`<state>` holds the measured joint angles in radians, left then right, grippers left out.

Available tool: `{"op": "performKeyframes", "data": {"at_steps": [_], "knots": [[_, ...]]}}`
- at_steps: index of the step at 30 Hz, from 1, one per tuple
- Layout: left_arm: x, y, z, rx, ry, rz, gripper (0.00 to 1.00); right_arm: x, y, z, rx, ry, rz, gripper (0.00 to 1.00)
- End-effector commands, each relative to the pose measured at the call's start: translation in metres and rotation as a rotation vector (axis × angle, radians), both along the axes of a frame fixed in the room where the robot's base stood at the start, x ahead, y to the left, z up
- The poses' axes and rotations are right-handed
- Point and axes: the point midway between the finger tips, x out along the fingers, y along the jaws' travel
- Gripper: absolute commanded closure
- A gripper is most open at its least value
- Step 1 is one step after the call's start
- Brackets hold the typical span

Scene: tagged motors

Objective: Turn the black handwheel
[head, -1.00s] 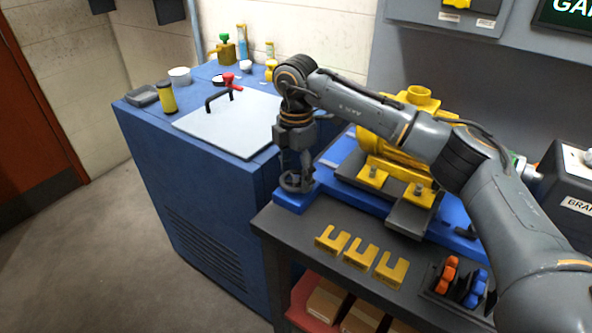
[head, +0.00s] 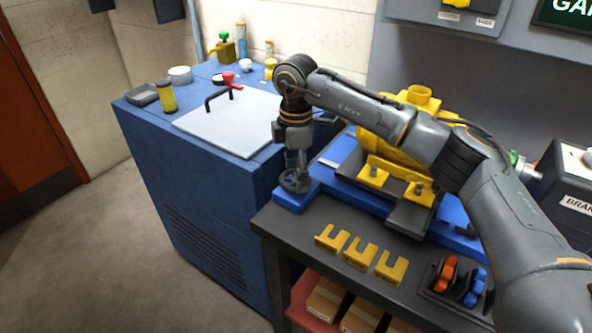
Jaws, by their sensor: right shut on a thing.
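The black handwheel (head: 293,182) sits at the left end of the blue base (head: 291,200) on the dark bench. My right gripper (head: 296,177) points straight down over it, with its fingers shut on the wheel. The fingers hide part of the wheel. A yellow motor (head: 393,150) stands on the blue base to the right, partly hidden behind my right arm. My left gripper does not show.
A blue cabinet (head: 190,215) with a light lid plate (head: 228,122) stands left of the bench. Yellow slotted shims (head: 360,253) lie on the bench front (head: 300,232). Orange and blue items (head: 459,283) sit in a holder at the right.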

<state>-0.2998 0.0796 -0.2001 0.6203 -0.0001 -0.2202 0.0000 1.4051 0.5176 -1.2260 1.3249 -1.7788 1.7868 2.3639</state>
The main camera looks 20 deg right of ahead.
Motion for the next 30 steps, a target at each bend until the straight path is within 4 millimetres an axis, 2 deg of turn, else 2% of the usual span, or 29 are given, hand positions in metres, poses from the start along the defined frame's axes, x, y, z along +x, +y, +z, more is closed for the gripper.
{"op": "performKeyframes", "data": {"at_steps": [2,3,5,6,15,19,23,30], "knots": [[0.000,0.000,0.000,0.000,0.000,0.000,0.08,0.001,0.000,0.000,0.001,-0.002,-0.006,0.62],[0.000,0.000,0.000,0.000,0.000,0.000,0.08,0.001,0.000,0.000,0.001,-0.002,-0.005,0.22],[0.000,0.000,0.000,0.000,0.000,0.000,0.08,0.001,0.000,0.000,0.001,-0.002,-0.004,0.10],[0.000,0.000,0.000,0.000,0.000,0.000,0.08,0.000,0.000,0.000,0.001,-0.002,-0.004,0.08],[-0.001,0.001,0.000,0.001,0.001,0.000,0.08,0.000,0.000,0.000,0.001,-0.001,-0.001,0.08],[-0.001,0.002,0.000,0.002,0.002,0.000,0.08,0.001,0.000,0.008,0.001,-0.002,-0.001,0.08],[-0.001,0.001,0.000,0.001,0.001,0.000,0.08,0.001,0.000,0.028,0.001,-0.005,-0.001,0.08],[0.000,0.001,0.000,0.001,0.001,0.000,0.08,0.001,0.000,0.080,0.002,-0.004,-0.001,0.08]]}}
